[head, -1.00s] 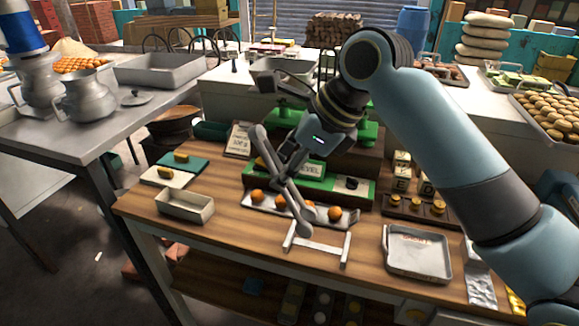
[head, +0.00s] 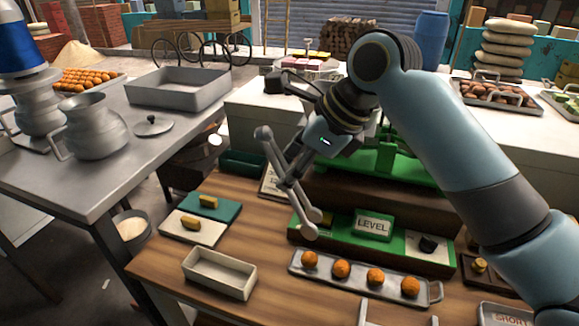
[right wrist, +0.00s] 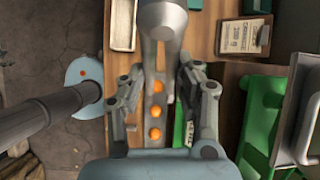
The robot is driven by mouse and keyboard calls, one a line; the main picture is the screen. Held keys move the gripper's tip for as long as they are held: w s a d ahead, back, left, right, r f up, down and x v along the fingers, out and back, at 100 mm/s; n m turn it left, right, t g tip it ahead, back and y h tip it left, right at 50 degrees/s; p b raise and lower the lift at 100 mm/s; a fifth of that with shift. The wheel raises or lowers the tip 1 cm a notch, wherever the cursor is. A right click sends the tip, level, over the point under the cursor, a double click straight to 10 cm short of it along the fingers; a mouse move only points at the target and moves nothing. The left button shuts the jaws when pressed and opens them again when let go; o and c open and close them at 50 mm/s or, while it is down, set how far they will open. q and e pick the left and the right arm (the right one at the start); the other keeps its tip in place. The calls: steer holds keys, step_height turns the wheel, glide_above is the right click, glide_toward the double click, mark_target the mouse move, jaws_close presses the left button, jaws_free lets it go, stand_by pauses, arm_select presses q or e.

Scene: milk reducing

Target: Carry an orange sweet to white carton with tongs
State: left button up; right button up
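Several orange sweets (head: 341,269) lie in a row on a grey metal tray (head: 427,290) at the front of the wooden table. An open white carton (head: 219,273) stands left of the tray and looks empty. My right gripper (head: 287,183) hangs above the table, behind and left of the tray, fingers spread. In the right wrist view its fingers (right wrist: 162,100) stand apart, with orange sweets (right wrist: 155,111) seen below between them. A grey rounded piece (right wrist: 163,25) also shows there; I cannot tell what it is. White metal bars (head: 364,313), possibly the tongs, are cut off at the bottom edge. My left gripper is not in view.
A green scale base with a LEVEL sign (head: 373,225) stands behind the tray. Metal jugs (head: 95,127) stand on the left table. Some wood between carton and tray is bare.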

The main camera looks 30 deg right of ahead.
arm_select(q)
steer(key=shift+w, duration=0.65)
arm_select(e)
step_height(320, 180, down, 10)
steer(key=shift+w, duration=0.2)
stand_by(0.5)
